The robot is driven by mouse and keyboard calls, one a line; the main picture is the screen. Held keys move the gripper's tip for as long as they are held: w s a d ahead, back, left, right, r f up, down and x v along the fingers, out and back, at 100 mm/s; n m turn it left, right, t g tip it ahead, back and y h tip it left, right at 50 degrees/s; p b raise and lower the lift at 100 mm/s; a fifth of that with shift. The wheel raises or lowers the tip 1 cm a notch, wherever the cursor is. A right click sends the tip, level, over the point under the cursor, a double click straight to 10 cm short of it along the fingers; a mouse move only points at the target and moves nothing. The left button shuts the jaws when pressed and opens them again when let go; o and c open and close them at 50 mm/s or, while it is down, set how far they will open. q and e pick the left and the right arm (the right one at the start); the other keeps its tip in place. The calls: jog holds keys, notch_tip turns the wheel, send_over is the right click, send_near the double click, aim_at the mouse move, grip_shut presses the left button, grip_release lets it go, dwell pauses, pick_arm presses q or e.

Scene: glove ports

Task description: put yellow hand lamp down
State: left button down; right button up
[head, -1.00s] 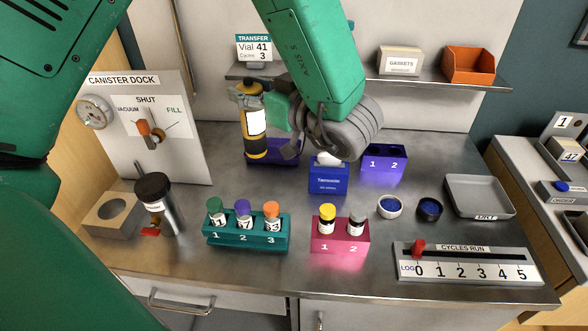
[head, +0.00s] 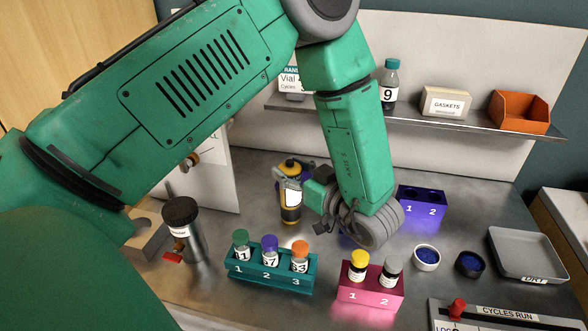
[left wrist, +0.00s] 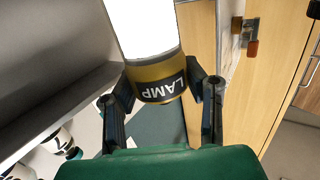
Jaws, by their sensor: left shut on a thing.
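The yellow hand lamp (head: 291,206) has a yellow and black body and a white lit panel. It stands upright in the head view, behind the teal vial rack. My left gripper (head: 289,184) is shut on its upper part. In the left wrist view the two fingers (left wrist: 160,88) close around the lamp's yellow band (left wrist: 158,75), beside the LAMP lettering. The lamp's base is low over the steel bench (head: 262,236); I cannot tell whether it touches. My right gripper is not in view.
The teal rack (head: 270,284) with three vials and the pink rack (head: 370,296) with two stand in front. A dark-capped canister (head: 184,228) is at left. My forearm hides part of the bench behind. A blue two-hole rack (head: 421,208) and grey tray (head: 527,254) are at right.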

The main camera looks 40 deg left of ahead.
pick_arm(q)
jog(key=shift+s+a+f, duration=0.1)
jog(key=shift+a, duration=0.5)
jog(key=c, duration=1)
grip_release()
jog(key=shift+o, duration=0.2)
jog(key=shift+d+r, duration=0.25)
jog(key=shift+d, duration=0.9)
jog(key=d, duration=0.4)
jog(key=shift+s+d+b, duration=0.2)
jog(key=shift+d+b, duration=0.1)
jog(key=shift+b, duration=0.1)
jog(key=shift+s+d+r, duration=0.1)
jog(key=shift+d+r, duration=0.05)
jog(key=shift+d, duration=0.95)
